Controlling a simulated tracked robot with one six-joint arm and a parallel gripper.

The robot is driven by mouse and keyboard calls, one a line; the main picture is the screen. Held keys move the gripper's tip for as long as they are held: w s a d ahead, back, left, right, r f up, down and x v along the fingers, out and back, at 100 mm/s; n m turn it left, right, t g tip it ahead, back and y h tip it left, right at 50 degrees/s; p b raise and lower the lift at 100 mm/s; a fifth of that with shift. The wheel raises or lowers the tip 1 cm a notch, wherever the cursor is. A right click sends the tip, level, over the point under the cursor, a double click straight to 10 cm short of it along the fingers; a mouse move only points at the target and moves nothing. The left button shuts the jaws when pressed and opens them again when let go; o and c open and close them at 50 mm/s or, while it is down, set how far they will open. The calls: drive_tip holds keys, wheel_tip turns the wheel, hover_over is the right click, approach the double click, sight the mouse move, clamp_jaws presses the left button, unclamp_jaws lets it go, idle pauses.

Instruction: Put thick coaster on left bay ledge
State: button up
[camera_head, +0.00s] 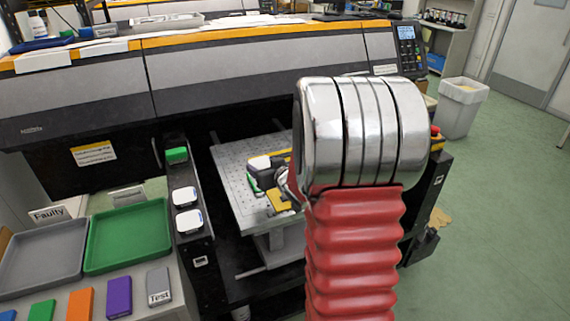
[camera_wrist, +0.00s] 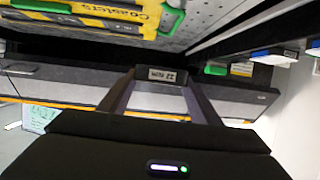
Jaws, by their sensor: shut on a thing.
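My gripper (camera_wrist: 160,82) is shut on a dark block-like piece (camera_wrist: 160,75), which I take to be the thick coaster. It carries a small pale label that appears upside down in the wrist view. Both fingers close on its sides, and the piece appears raised, apart from the platform. In the head view my arm hides most of the gripper, and I cannot clearly make out the held piece. The left bay ledge (camera_head: 192,244) is a narrow black strip left of the platform. It bears a green block (camera_head: 177,155) and two white coasters (camera_head: 185,196) (camera_head: 188,220).
The perforated grey platform (camera_head: 235,190) carries a yellow jig (camera_head: 279,200), marked "Coasters" in the wrist view (camera_wrist: 120,14). A grey tray (camera_head: 45,258) and a green tray (camera_head: 128,237) stand left of the ledge. The ledge shows bare room between its pieces.

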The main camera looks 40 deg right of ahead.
drive_tip(key=w+a+n+y, duration=0.1)
drive_tip(key=a, duration=0.8)
drive_tip(key=w+a+f+y, duration=0.1)
drive_tip(key=a, duration=0.9)
drive_tip(key=w+a+f+n, duration=0.1)
drive_tip(key=a, duration=0.9)
drive_tip(key=shift+a+f+n+y, duration=0.15)
drive_tip(key=shift+n+y, duration=0.15)
drive_tip(key=shift+y, duration=0.1)
drive_tip(key=shift+s, duration=0.2)
